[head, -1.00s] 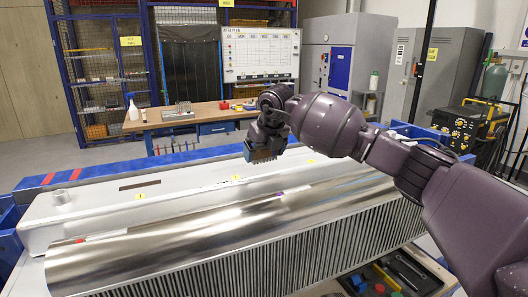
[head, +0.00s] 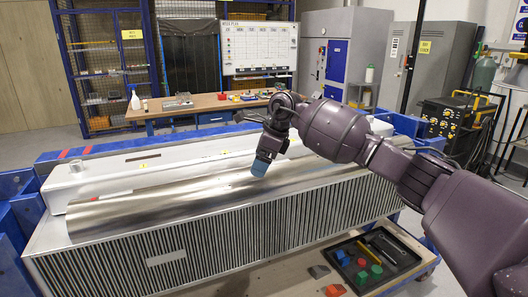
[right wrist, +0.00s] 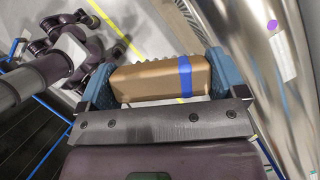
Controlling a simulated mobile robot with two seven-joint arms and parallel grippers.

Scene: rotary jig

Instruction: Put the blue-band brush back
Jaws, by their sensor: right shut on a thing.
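The blue-band brush (right wrist: 150,80) has a brown block body with a blue band (right wrist: 185,76) near its right end and bristle tips along its far edge. In the right wrist view it is clamped between the two blue fingertips of my right gripper (right wrist: 153,82). In the head view my right gripper (head: 260,166) hangs over the shiny curved metal sheet (head: 150,209) of the jig, and its blue fingertip hides the brush. I cannot tell whether it touches the sheet. My left gripper is in neither view.
A black tray (head: 343,246) with coloured blocks and tools sits on a lower shelf at the front right. The jig's ribbed front (head: 215,240) stands beside it. Behind the jig is a workbench (head: 212,103) with a spray bottle (head: 135,97).

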